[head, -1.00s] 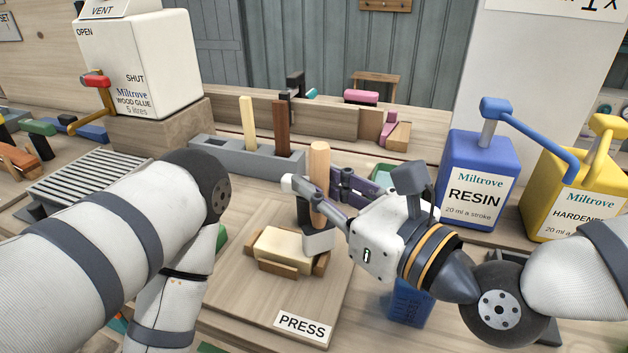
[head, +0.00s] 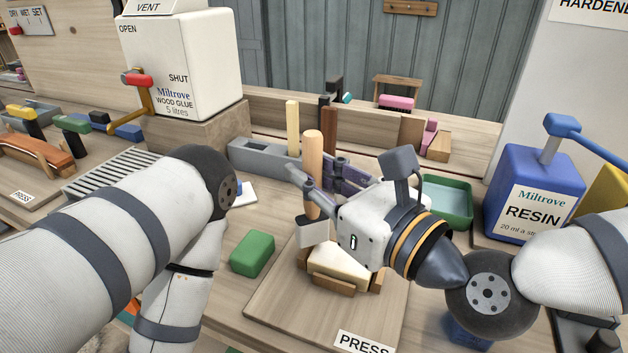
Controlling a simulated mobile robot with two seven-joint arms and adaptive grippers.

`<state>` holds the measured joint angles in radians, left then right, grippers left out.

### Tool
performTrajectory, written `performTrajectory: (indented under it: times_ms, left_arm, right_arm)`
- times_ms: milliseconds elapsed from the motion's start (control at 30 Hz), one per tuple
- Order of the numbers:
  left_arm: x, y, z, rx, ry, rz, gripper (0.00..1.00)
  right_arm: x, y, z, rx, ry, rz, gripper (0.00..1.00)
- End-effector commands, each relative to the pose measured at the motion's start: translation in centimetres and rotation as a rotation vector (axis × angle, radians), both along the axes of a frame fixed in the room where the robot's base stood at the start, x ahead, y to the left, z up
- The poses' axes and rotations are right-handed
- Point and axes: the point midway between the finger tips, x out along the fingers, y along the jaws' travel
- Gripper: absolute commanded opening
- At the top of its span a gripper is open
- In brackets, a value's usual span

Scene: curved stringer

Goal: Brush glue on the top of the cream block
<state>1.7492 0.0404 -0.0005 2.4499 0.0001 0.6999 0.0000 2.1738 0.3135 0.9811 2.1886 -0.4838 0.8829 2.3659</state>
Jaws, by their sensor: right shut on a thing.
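The cream block (head: 341,265) lies in a low wooden cradle on a square board labelled PRESS (head: 270,305). My right gripper (head: 320,188) is shut on a brush with a thick, upright wooden handle (head: 313,158). My right gripper and wrist hide part of the block's back right. My left arm fills the left of the view, with its gripper out of view.
A green block (head: 252,254) is left of the board. A green tray (head: 447,213) and the blue RESIN container (head: 533,205) stand right. The white wood glue container (head: 185,65) sits on a wooden block at the back left. A grey holder (head: 258,157) is behind.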

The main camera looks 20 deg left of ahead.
Motion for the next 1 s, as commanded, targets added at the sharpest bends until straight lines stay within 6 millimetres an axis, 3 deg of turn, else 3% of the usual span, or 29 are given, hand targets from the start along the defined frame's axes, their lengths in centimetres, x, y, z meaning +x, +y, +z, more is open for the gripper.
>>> performTrajectory:
  times_ms: [33,400,600,1000]
  left_arm:
    - [0.7,0.0,0.6,-0.001,-0.026,-0.001,0.4]
    - [2.2,0.0,2.0,-0.001,-0.08,0.0,0.4]
    - [2.0,0.0,1.8,0.0,-0.074,0.0,0.4]
    - [2.0,0.0,1.8,-0.001,-0.073,0.0,0.4]
  right_arm:
    - [-0.2,0.0,1.2,0.0,-0.015,-0.003,0.01]
    - [-1.0,0.2,4.4,0.001,-0.014,-0.008,0.01]
    - [-0.6,0.3,5.8,0.001,-0.009,-0.012,0.01]
    - [-0.5,0.4,6.5,-0.001,-0.007,-0.012,0.01]
